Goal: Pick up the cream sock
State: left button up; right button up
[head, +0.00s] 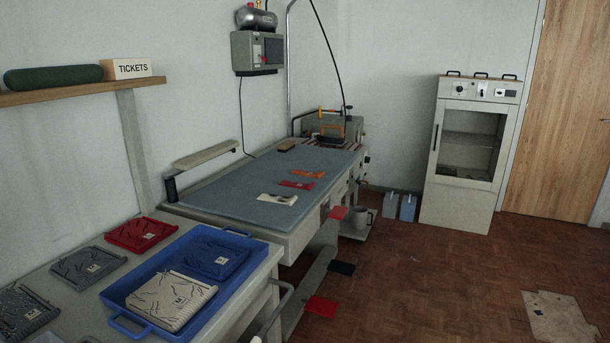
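A small flat cream piece (278,198), which looks like the cream sock, lies near the front edge of the blue-grey padded table (225,191). It has dark marks on it; its exact outline is too small to tell. A red piece (297,184) and an orange piece (312,174) lie just beyond it on the same surface, apart from it. Neither of my grippers can be made out in the head view.
A blue tray (238,236) holding a cream folded knit (172,298) and a blue one (214,258) stands on the nearer table. Red (138,234) and grey (88,267) folded knits lie beside it. A brown block (286,146) sits on the padded table. Floor (430,290) at right is mostly clear.

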aim_at(290, 201)
jog(key=u, duration=0.6)
jog(key=i+l+u, duration=0.35)
jog(key=l+u, duration=0.2)
jog(key=i+l+u, duration=0.1)
jog(key=l+u, duration=0.15)
jog(key=l, duration=0.2)
jog(key=i+l+u, duration=0.1)
jog(key=l+u, duration=0.4)
jog(key=l, duration=0.25)
